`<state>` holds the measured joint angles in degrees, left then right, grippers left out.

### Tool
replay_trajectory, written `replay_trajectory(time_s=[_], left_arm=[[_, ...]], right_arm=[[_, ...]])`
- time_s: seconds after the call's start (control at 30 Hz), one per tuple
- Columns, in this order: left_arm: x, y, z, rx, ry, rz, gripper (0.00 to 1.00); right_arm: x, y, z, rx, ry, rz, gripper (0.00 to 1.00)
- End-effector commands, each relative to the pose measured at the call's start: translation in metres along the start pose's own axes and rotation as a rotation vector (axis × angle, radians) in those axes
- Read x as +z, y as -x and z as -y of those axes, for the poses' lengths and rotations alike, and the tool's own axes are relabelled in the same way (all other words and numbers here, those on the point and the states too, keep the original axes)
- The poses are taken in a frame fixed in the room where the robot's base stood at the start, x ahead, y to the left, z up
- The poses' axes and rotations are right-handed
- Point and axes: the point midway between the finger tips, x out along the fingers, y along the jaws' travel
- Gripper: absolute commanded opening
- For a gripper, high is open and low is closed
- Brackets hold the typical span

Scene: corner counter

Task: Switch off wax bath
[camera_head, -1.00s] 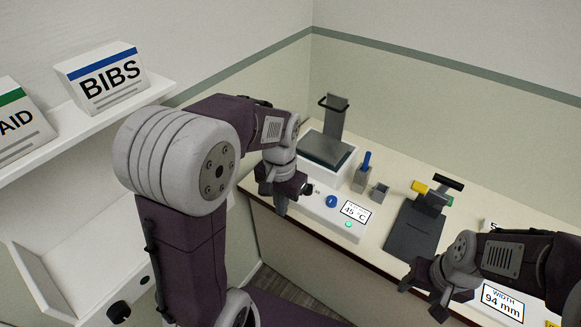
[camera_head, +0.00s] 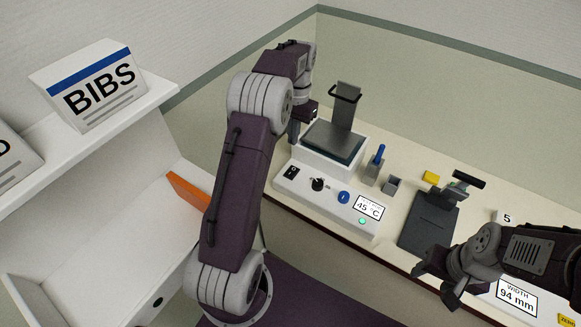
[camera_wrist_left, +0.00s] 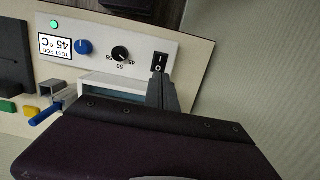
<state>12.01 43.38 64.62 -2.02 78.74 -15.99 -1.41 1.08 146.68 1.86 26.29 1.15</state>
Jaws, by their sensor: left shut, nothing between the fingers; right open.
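The wax bath (camera_head: 350,163) is a white box with a dark basin and a raised lid with a handle. Its front panel has a black rocker switch (camera_head: 291,173), a black knob (camera_head: 318,184), a blue knob (camera_head: 343,197), a 45 °C display (camera_head: 368,207) and a lit green lamp (camera_head: 362,221). In the left wrist view the rocker switch (camera_wrist_left: 159,62) lies just beyond the fingertips of my left gripper (camera_wrist_left: 160,84), which is shut and empty; contact cannot be told. In the head view my left gripper (camera_head: 294,134) is at the bath's left end. My right gripper (camera_head: 435,284) is open and empty.
A grey holder with a blue-handled tool (camera_head: 378,156), a small grey cup (camera_head: 392,185), a yellow block (camera_head: 431,177) and a dark clamp board (camera_head: 428,218) stand right of the bath. A 94 mm display (camera_head: 517,297) is near my right arm. Shelves with a BIBS box (camera_head: 92,85) are at left.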

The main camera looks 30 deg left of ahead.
Motion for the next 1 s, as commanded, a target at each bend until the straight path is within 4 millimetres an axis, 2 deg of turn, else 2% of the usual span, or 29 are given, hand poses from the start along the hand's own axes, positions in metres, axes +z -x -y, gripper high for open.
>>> replay_trajectory(time_s=[0.17,0.4,0.6,0.8,1.0], left_arm=[[0.002,-0.026,0.0,0.002,0.0,0.005,0.0],[0.002,-0.078,-0.001,0.002,0.0,0.006,0.0],[0.002,-0.114,0.0,0.001,0.0,0.004,0.0],[0.001,-0.135,0.0,0.0,0.0,0.001,0.0],[0.0,-0.138,0.0,0.0,0.0,0.0,0.0]], right_arm=[[0.0,0.0,0.0,0.0,0.0,0.0,0.55],[-0.001,0.007,0.0,0.0,0.0,0.0,0.55],[-0.002,0.015,0.0,0.0,0.0,0.0,0.55],[-0.002,0.019,0.0,0.0,0.0,0.0,0.55],[-0.002,0.019,0.0,0.0,0.0,0.0,0.55]])
